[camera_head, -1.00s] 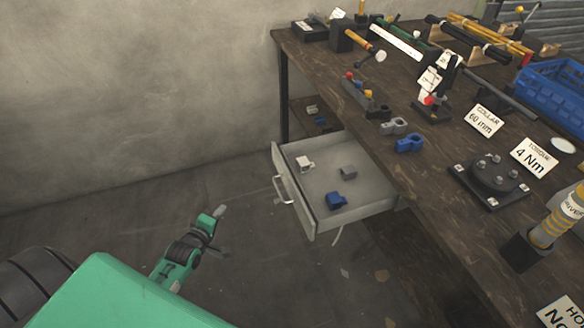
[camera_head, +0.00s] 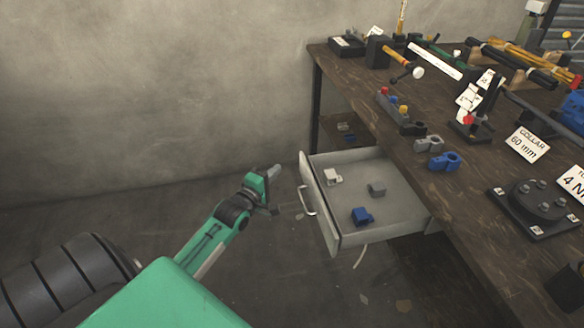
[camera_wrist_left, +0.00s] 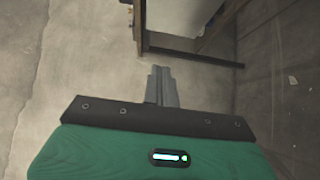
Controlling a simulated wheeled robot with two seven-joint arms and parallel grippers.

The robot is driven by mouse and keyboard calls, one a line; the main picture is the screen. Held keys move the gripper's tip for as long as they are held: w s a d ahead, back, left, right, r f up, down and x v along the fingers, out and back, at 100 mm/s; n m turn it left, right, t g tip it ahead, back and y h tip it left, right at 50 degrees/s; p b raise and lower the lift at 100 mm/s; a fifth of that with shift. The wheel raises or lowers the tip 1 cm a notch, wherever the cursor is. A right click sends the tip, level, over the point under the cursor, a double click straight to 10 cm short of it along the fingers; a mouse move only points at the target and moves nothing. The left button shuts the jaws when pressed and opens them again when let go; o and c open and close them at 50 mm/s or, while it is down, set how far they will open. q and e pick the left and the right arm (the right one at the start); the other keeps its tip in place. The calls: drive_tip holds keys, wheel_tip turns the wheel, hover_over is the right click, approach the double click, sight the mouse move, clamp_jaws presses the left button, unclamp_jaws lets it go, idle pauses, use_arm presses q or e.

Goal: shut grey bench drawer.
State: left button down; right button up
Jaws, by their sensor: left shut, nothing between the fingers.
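The grey bench drawer (camera_head: 392,213) is pulled out from under the dark wooden bench in the head view. It holds a white block (camera_head: 333,177), a grey block (camera_head: 377,190) and a blue block (camera_head: 362,216). Its light handle (camera_head: 308,200) is on the front panel, facing left. My left gripper (camera_head: 275,172) is shut and empty, to the left of the drawer front and apart from the handle. In the left wrist view its closed fingers (camera_wrist_left: 161,85) point toward a pale surface at the top. My right gripper is not in view.
The bench top (camera_head: 440,200) carries a black round fixture (camera_head: 536,208), a collar sign (camera_head: 527,144), blue and grey clamps and several tools. A concrete wall (camera_head: 150,90) stands behind.

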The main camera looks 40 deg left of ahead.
use_arm(q)
drive_tip(key=w+d, duration=0.2)
drive_tip(key=w, duration=0.3)
drive_tip(key=shift+w+d+b, duration=0.2)
drive_tip(key=shift+w+b, duration=0.05)
drive_tip(key=shift+b, duration=0.05)
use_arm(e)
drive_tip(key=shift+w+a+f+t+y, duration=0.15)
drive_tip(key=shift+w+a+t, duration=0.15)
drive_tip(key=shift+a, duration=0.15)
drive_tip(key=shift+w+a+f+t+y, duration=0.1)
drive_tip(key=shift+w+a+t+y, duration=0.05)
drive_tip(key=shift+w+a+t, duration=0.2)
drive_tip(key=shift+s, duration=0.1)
